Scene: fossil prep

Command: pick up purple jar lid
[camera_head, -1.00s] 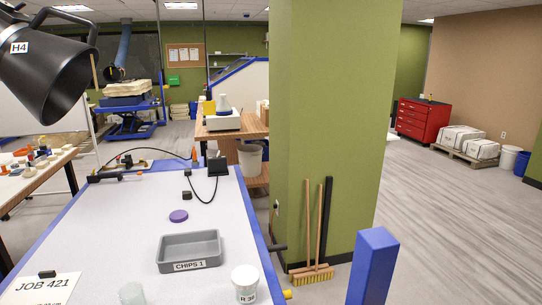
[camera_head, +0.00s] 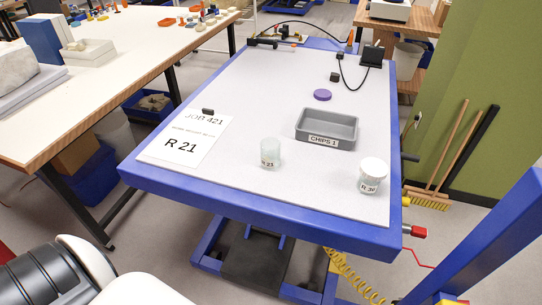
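The purple jar lid (camera_head: 322,95) lies flat on the pale top of the blue-framed lift table (camera_head: 222,115), behind the grey tray labelled CHIPS 1 (camera_head: 327,126). An uncapped-looking clear jar labelled R 21 (camera_head: 270,153) stands left of the tray. A white-lidded jar labelled R 36 (camera_head: 370,175) stands near the right front corner. Neither gripper shows in the head view. A white and black part at the lower left looks like part of my own arm.
A job card reading R 21 (camera_head: 186,138) lies on the table's left, with a small black block (camera_head: 208,111) at its top edge. A black box with a cable (camera_head: 371,56) stands at the back right. A blue post (camera_head: 490,240) rises at right.

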